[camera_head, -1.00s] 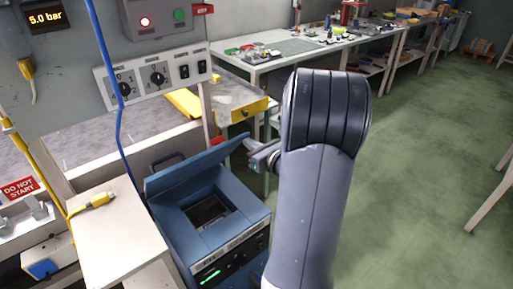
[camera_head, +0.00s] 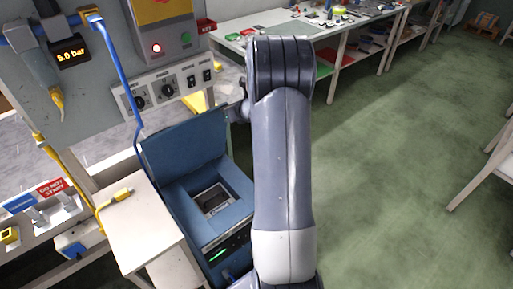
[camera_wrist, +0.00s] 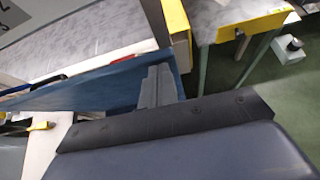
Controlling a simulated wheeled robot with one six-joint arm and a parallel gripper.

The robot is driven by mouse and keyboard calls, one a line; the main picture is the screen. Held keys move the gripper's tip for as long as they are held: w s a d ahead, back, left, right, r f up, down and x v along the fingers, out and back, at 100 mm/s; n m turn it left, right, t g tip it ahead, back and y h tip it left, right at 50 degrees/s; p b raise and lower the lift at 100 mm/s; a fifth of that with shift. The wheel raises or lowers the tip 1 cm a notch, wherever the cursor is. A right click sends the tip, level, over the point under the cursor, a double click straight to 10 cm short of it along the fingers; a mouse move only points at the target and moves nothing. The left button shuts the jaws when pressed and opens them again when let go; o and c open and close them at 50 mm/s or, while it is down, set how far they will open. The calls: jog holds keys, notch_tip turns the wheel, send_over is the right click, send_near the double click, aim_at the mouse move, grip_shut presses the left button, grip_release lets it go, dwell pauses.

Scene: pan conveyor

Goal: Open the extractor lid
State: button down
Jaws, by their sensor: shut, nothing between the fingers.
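The extractor (camera_head: 180,205) is a blue box with a square opening on top and a green-lit front panel. Its blue lid (camera_head: 180,145) is hinged at the back and stands raised steeply, so the opening shows. My gripper (camera_head: 243,98) is at the lid's upper right edge in the head view, partly hidden by my arm. In the wrist view my gripper (camera_wrist: 160,83) is shut and empty. Its fingers lie over the blue lid (camera_wrist: 95,92); I cannot tell whether they touch it.
A white cabinet (camera_head: 140,220) stands left of the extractor. A blue hose (camera_head: 122,75) hangs down behind it. A panel with knobs (camera_head: 160,92) is on the wall above.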

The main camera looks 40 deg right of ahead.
jog(key=shift+w+r+p, duration=0.2)
jog(key=shift+w+p, duration=0.05)
jog(key=shift+w, duration=0.4)
jog(key=shift+w+r+p, duration=0.2)
jog(key=shift+w, duration=0.4)
